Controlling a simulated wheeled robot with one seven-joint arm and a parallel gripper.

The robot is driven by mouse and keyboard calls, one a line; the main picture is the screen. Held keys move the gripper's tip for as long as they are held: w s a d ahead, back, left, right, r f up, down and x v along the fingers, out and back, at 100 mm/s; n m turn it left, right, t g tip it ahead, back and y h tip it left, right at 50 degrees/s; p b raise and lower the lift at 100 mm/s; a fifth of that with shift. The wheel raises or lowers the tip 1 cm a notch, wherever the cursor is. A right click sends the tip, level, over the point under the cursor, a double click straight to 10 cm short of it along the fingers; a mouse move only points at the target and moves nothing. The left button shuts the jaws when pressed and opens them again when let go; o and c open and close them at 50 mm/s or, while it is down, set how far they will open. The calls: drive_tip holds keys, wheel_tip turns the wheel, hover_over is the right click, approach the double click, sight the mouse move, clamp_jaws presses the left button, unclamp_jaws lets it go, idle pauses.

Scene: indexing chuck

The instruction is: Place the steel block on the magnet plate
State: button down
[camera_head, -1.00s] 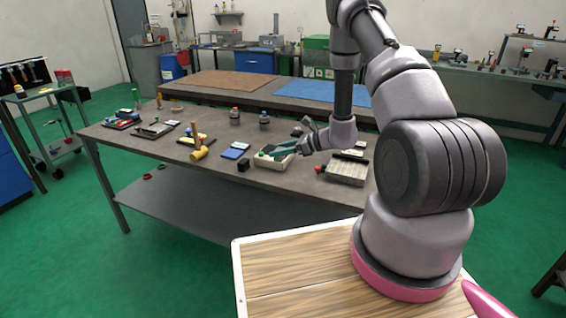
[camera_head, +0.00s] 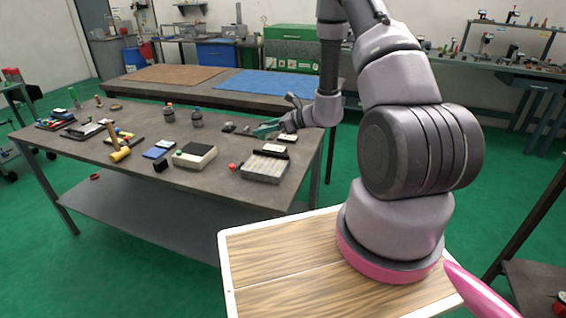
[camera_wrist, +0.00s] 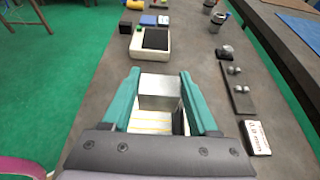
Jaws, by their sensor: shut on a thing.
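My gripper (camera_wrist: 160,78) has teal fingers shut on a bright steel block (camera_wrist: 161,92), seen between them in the wrist view. In the head view my gripper (camera_head: 266,128) is over the bench, behind the striped plate; the block cannot be made out there. A pale plate with yellow stripes, which looks like the magnet plate (camera_head: 262,169), lies near the bench's right front edge with a black bar along its back. In the wrist view part of the striped plate (camera_wrist: 150,119) shows below the block and between the fingers. The gap between block and plate cannot be judged.
A cream box with a dark top (camera_head: 194,155) stands left of the striped plate. A red knob (camera_head: 232,167) is beside the plate. A dark strip with round metal pieces (camera_wrist: 238,90) and a white label card (camera_wrist: 256,138) lie to the right in the wrist view.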

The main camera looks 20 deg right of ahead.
hover_over(267, 162)
wheel_tip(267, 162, down, 5)
drive_tip(key=shift+w+d, duration=0.1)
drive_tip(key=shift+f, duration=2.4)
drive_tip(key=shift+f, duration=0.2)
drive_tip(key=shift+c, duration=0.8)
unclamp_jaws()
drive_tip(key=shift+r, duration=0.1)
